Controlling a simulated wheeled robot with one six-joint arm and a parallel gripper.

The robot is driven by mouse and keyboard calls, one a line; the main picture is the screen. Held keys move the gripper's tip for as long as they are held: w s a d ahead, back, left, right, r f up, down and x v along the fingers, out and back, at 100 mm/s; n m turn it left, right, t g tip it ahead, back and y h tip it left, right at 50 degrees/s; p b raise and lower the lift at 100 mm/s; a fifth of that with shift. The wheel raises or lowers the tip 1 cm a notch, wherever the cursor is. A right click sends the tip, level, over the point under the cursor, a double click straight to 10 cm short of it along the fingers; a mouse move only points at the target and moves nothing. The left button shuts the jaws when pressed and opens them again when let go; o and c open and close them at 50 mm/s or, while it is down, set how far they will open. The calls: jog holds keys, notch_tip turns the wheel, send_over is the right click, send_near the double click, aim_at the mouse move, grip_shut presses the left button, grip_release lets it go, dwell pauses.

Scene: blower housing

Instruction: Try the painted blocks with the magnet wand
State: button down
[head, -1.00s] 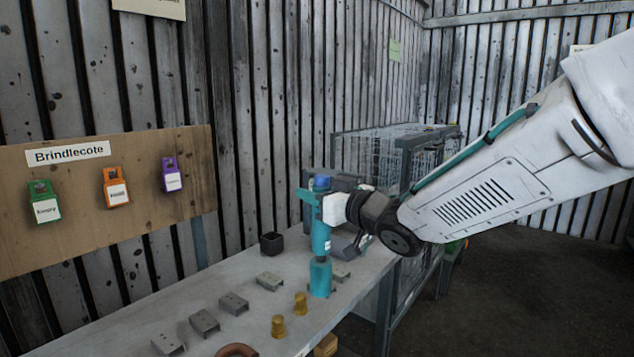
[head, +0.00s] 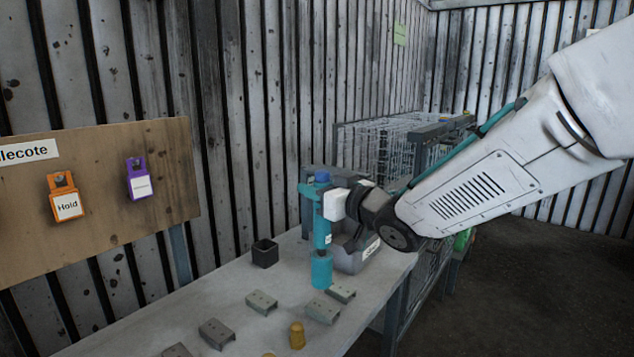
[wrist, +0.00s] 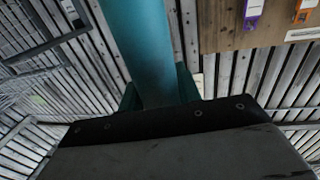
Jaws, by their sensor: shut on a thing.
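My gripper (head: 329,204) is shut on a teal wand (head: 322,268), held upright over the bench. The wand has a blue top and a wide cylindrical lower end. In the wrist view the wand's shaft (wrist: 140,45) stands between the teal fingers (wrist: 158,92). Small grey blocks lie on the bench: one (head: 341,293) just right of the wand's lower end, one (head: 322,311) just in front of it, others (head: 262,302) (head: 216,333) to the left. No block hangs visibly from the wand. I cannot tell how far its end is above the bench.
A dark open box (head: 265,253) stands left of the wand, a grey labelled bin (head: 358,258) behind it. Brass-coloured pieces (head: 297,336) stand near the front edge. A board (head: 100,205) carries an orange "Hold" tag (head: 65,200) and a purple tag (head: 139,182). A wire cage (head: 390,145) stands behind.

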aim_at(317, 217)
jog(key=shift+f, duration=3.4)
jog(key=shift+r, duration=3.75)
